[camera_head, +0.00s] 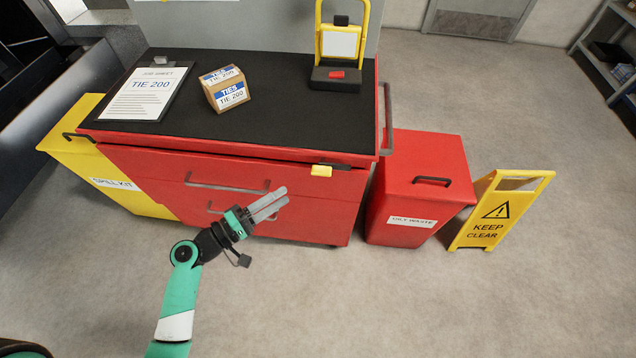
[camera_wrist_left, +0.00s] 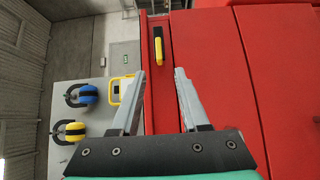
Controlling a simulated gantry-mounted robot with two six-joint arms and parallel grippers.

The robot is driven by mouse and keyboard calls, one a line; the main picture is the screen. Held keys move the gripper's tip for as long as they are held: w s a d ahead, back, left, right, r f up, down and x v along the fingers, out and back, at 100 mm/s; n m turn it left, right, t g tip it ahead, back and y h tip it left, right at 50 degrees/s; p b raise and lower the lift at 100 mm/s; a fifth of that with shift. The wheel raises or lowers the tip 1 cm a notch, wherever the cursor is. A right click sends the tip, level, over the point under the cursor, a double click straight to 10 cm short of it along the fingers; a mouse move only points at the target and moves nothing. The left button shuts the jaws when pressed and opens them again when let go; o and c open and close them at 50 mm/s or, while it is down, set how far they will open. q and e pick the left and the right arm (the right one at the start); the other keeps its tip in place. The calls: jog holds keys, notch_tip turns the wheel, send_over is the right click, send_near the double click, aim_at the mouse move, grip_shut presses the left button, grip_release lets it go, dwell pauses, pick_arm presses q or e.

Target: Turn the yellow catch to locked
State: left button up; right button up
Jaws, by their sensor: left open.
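The yellow catch (camera_head: 321,170) sits on the top front edge of the red tool cabinet (camera_head: 290,208), towards its right end. A dark bar lies beside it along the edge. In the left wrist view the catch (camera_wrist_left: 158,48) shows beyond my fingertips, in line with the gap between them. My left gripper (camera_head: 285,196) is open and empty, in front of the cabinet, left of and lower than the catch. Its two fingers also show spread in the left wrist view (camera_wrist_left: 159,75). It appears apart from the catch. My right gripper is not in view.
The black cabinet top holds a clipboard (camera_head: 147,92), a TIES box (camera_head: 225,88) and a yellow-framed stand (camera_head: 338,45). Drawer handles (camera_head: 228,187) stick out in front. A red oily waste bin (camera_head: 415,190) and a yellow sign (camera_head: 500,210) stand right. The front floor is clear.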

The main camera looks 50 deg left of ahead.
aim_at(317, 175)
pick_arm(q)
jog(key=w, duration=0.4)
jog(key=w+d+b, duration=0.1)
jog(key=w, duration=0.3)
jog(key=w+b, duration=0.1)
jog(key=w, duration=0.2)
jog(key=shift+w+d, duration=0.15)
jog(key=shift+w, duration=0.25)
grip_shut()
jog(key=shift+r, duration=0.1)
dwell(0.7)
